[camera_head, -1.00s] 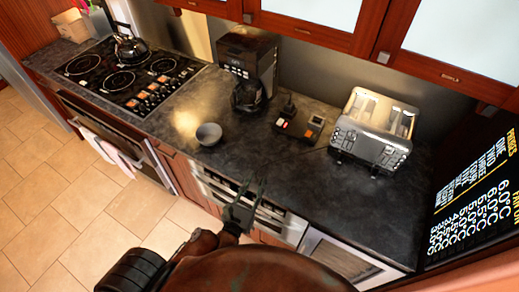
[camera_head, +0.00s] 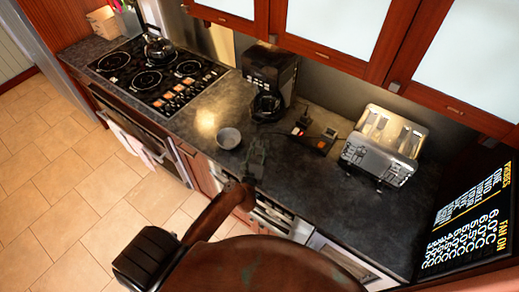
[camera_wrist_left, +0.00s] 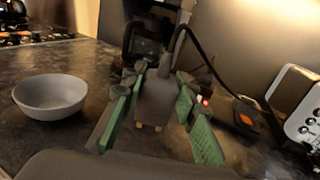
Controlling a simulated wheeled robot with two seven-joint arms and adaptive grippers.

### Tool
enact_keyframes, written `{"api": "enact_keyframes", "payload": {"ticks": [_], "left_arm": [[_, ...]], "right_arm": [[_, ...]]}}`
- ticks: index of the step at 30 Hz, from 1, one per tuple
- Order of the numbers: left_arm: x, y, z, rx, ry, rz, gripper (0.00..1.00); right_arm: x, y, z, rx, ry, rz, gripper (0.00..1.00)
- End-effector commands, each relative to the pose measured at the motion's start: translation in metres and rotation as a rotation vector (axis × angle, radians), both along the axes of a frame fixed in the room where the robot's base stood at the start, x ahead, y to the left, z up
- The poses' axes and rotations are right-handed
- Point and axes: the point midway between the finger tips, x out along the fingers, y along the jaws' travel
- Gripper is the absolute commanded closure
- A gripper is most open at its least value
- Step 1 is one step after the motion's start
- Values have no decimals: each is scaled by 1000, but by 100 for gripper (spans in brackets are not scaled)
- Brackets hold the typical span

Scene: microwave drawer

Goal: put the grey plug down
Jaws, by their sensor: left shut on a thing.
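My left gripper (camera_head: 256,158) is over the front part of the dark counter, to the right of the bowl. In the left wrist view its green fingers (camera_wrist_left: 155,118) are shut on the grey plug (camera_wrist_left: 158,98). The plug's metal pins point down and its black cord arches up and to the right. In the head view the plug is too small to make out. My right gripper is not in view.
A grey bowl (camera_head: 229,138) stands left of my gripper. Behind are a coffee maker (camera_head: 269,85), a dark block with an orange-red switch (camera_head: 315,140) and a steel toaster (camera_head: 383,148). The counter (camera_head: 300,185) right of my gripper is bare.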

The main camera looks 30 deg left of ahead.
Motion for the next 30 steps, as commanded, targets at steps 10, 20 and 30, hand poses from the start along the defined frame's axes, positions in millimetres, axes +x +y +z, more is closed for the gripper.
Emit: {"api": "enact_keyframes", "payload": {"ticks": [10,20,30], "left_arm": [[32,21,-50,-1,1,0,98],[38,24,-86,-3,2,0,98],[38,24,-88,0,1,-2,98]], "right_arm": [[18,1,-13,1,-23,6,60],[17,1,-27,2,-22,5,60],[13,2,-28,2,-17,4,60]]}}
